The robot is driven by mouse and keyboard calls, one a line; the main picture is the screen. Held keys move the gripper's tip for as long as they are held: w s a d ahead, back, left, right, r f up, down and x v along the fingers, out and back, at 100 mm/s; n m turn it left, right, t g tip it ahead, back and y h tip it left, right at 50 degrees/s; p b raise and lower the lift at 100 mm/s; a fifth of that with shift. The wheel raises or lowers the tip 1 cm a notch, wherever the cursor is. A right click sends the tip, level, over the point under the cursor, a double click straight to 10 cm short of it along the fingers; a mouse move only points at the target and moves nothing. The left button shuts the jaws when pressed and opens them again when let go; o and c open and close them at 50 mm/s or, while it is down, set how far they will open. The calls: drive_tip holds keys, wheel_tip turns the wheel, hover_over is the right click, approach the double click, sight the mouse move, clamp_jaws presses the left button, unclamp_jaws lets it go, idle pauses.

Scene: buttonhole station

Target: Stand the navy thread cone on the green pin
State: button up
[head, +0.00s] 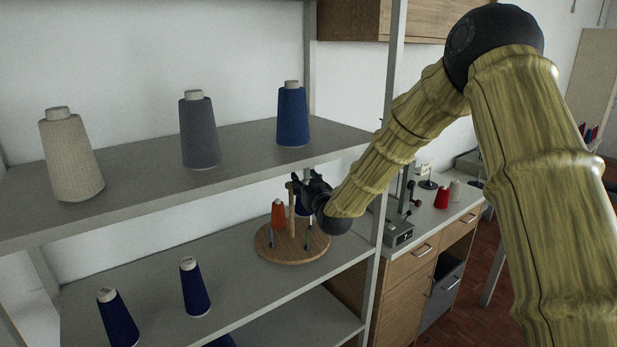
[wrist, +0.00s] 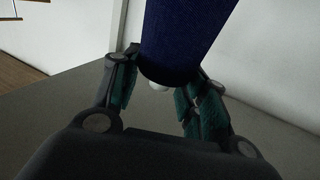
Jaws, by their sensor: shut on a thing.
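The navy thread cone (wrist: 185,40) is between the two fingers of my gripper (wrist: 158,95) in the wrist view, and the fingers are shut on it. In the head view only a small dark-blue part of the cone (head: 301,208) shows behind my gripper (head: 303,190). The green pin (head: 308,238) stands near the front right of a round wooden stand (head: 290,256) on the middle shelf. The held cone is above the stand's right side; its exact alignment with the green pin cannot be told. A small pale tip (wrist: 158,87) shows below the cone.
The stand has a wooden centre post (head: 291,215), an orange-red cone (head: 278,214) and a dark pin (head: 271,240). Beige (head: 71,155), grey (head: 199,135) and blue (head: 292,116) cones stand on the shelf above. Other navy cones (head: 195,290) stand at the lower left.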

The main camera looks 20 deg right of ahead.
drive_tip(key=shift+w+d+f, duration=0.2)
drive_tip(key=shift+w+f, duration=0.05)
drive_tip(key=shift+f, duration=0.2)
drive_tip(key=shift+s+d+f, duration=0.1)
drive_tip(key=shift+d+f, duration=0.05)
drive_tip(key=shift+s+b, duration=0.3)
drive_tip(key=shift+s, duration=0.45)
drive_tip(key=shift+s+f, duration=0.1)
drive_tip(key=f, duration=0.1)
drive_tip(key=f+b, duration=0.1)
drive_tip(key=f, duration=0.1)
drive_tip(key=shift+w, duration=0.3)
wheel_tip(320, 180, down, 3)
drive_tip(key=shift+f+b, duration=0.1)
drive_tip(key=shift+b, duration=0.75)
drive_tip(key=shift+w+a+f+b, duration=0.2)
drive_tip(key=shift+f+b, duration=0.15)
drive_tip(key=shift+f, duration=0.25)
drive_tip(key=shift+s+d+f+b, duration=0.1)
drive_tip(key=shift+f+b, duration=1.25)
drive_tip(key=shift+f, duration=0.4)
drive_tip(key=shift+f+b, duration=0.35)
drive_tip(key=shift+f, duration=0.1)
